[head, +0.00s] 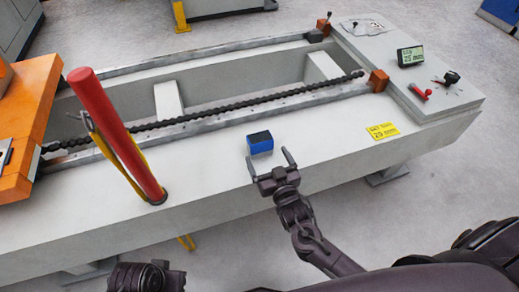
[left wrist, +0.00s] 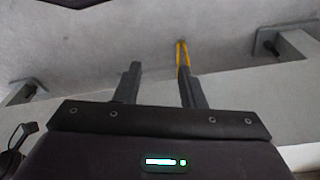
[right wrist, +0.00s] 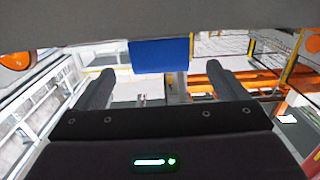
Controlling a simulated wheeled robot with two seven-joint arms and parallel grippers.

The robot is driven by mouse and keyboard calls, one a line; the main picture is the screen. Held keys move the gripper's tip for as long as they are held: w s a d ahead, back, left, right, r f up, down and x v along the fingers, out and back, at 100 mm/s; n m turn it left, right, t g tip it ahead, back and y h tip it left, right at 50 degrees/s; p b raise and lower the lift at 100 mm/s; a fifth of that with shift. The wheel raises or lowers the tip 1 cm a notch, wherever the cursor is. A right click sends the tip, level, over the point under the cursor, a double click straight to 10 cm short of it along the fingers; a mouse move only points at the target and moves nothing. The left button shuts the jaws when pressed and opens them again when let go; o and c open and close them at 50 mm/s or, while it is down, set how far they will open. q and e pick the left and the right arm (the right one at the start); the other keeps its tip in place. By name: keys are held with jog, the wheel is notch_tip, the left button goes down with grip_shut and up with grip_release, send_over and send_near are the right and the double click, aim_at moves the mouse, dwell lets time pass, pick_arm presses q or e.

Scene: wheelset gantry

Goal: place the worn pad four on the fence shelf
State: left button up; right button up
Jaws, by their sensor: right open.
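A small blue block with a dark top (head: 260,142), which I take to be the worn pad, sits on the pale gantry bed near its front edge. My right gripper (head: 270,163) is open just in front of it, one finger at its right side. In the right wrist view the blue block (right wrist: 160,55) shows beyond and between the open fingers (right wrist: 160,80), not gripped. My left gripper (left wrist: 160,85) has its fingers apart with nothing between them, facing the floor. I cannot identify the fence shelf, nor read a number on the pad.
A red post (head: 118,135) with a yellow strap stands left of the pad. An orange block (head: 30,125) is at the far left. A dark chain (head: 215,110) runs along the rail behind. A yellow label (head: 382,131), a display (head: 410,56) and a red-handled tool (head: 421,92) lie right.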

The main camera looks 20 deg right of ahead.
aim_at(263, 146)
jog(key=shift+w, duration=0.35)
jog(key=w+b, duration=0.1)
jog(key=w, duration=0.6)
jog(key=shift+a+f, duration=0.1)
jog(key=shift+a, duration=0.05)
pick_arm(q)
jog(key=shift+w+d+f+t+h, duration=0.15)
jog(key=shift+w+d+t, duration=0.1)
jog(key=shift+d, duration=0.2)
jog(key=shift+w+d+r+t+h, duration=0.15)
jog(key=shift+d+t, duration=0.1)
jog(key=shift+d, duration=0.2)
pick_arm(e)
jog(key=c, duration=1.4)
pick_arm(q)
jog(key=shift+f, duration=0.1)
pick_arm(e)
jog(key=shift+r, duration=0.2)
